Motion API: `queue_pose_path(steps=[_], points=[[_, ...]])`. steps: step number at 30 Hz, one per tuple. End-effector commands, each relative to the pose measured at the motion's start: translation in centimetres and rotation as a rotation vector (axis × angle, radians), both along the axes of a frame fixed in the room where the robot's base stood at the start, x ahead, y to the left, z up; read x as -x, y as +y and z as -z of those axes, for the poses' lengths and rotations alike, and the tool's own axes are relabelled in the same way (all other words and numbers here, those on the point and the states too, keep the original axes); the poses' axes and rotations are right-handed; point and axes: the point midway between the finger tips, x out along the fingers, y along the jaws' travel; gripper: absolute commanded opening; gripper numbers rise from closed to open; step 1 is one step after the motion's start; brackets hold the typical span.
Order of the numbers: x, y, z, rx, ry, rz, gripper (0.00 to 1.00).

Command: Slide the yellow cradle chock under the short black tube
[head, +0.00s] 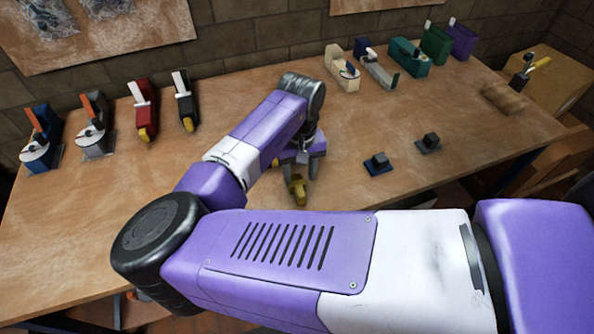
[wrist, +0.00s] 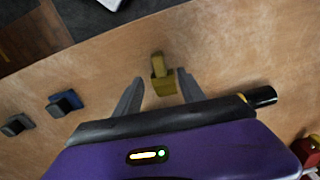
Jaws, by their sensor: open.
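The yellow cradle chock (head: 298,186) stands on the table just below my gripper (head: 300,170) in the head view. In the wrist view the chock (wrist: 158,66) has an upright post on a block, and its block end lies between my two spread fingers (wrist: 160,84). My gripper is open, and I see no finger clearly touching the chock. A short black tube (wrist: 264,96) with a yellow part at its inner end shows right of the fingers in the wrist view, partly hidden by my gripper body.
Two small dark blocks on bases, one blue (head: 377,163) and one grey (head: 429,143), stand right of the chock. Several coloured devices line the back, including a red one (head: 143,105) and a black one (head: 183,97). Bare table lies between.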

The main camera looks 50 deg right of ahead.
Motion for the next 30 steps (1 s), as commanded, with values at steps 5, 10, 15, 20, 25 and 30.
queue_pose_path(steps=[5, 10, 15, 20, 25, 30], points=[[0.0, 0.0, 1.4, -0.001, 0.001, -0.013, 0.47], [0.0, 0.0, 3.9, -0.001, -0.001, -0.012, 0.47], [0.0, -0.1, 6.2, 0.001, -0.002, -0.011, 0.47], [0.0, -0.1, 7.4, 0.002, -0.002, -0.011, 0.47], [0.0, -0.1, 7.7, 0.003, -0.003, -0.009, 0.47], [0.0, -0.1, 7.7, 0.003, -0.003, -0.009, 0.45]])
